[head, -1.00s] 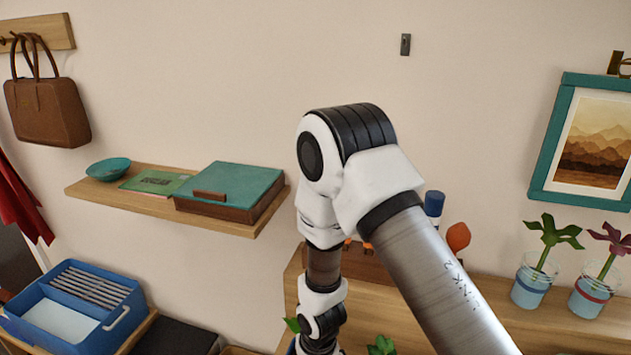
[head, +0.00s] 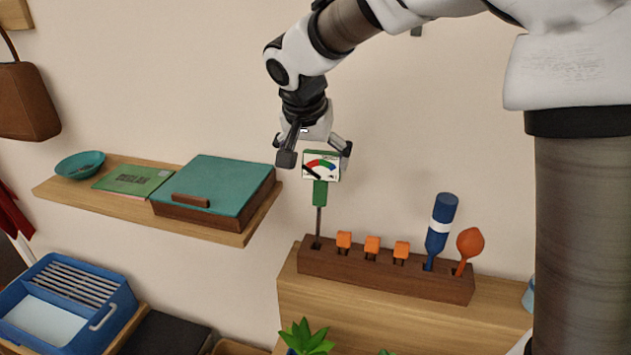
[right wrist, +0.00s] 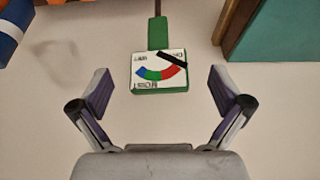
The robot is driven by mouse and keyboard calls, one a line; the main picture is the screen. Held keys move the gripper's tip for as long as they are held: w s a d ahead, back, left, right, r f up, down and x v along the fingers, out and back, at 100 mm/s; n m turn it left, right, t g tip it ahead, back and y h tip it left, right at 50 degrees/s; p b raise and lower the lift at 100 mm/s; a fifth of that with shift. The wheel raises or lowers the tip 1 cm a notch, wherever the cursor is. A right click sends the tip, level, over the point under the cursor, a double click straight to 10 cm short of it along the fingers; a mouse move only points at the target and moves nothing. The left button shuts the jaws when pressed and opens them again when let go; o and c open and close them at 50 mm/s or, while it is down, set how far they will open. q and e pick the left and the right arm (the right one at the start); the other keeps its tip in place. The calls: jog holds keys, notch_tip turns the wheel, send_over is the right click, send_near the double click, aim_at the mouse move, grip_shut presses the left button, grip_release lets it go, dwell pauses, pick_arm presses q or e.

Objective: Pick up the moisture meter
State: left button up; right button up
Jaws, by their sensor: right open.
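The moisture meter (head: 321,167) has a white dial with a coloured arc, a green body and a thin dark probe. It stands upright with its probe in the left end of a dark wooden rack (head: 385,275). My right gripper (head: 314,158) is open and just above the meter, fingers on either side of the dial. In the right wrist view the dial (right wrist: 159,72) sits between and slightly beyond the spread fingertips (right wrist: 161,85), with a gap on both sides. My left gripper is not in view.
The rack also holds orange-topped pieces (head: 372,245), a blue tool (head: 440,230) and an orange tool (head: 468,245). A wall shelf (head: 232,238) with a teal-lidded box (head: 225,185) is close on the left. A green plant (head: 306,338) stands below.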

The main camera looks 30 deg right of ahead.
aim_at(320, 180)
jog(key=x, duration=0.3)
jog(key=shift+d, duration=0.2)
jog(key=shift+s+a+r, duration=0.1)
jog(key=shift+a+r, duration=0.05)
jog(key=shift+a, duration=0.05)
jog(key=c, duration=1)
jog(key=shift+d, duration=0.1)
grip_shut()
jog(key=o, duration=1)
grip_release()
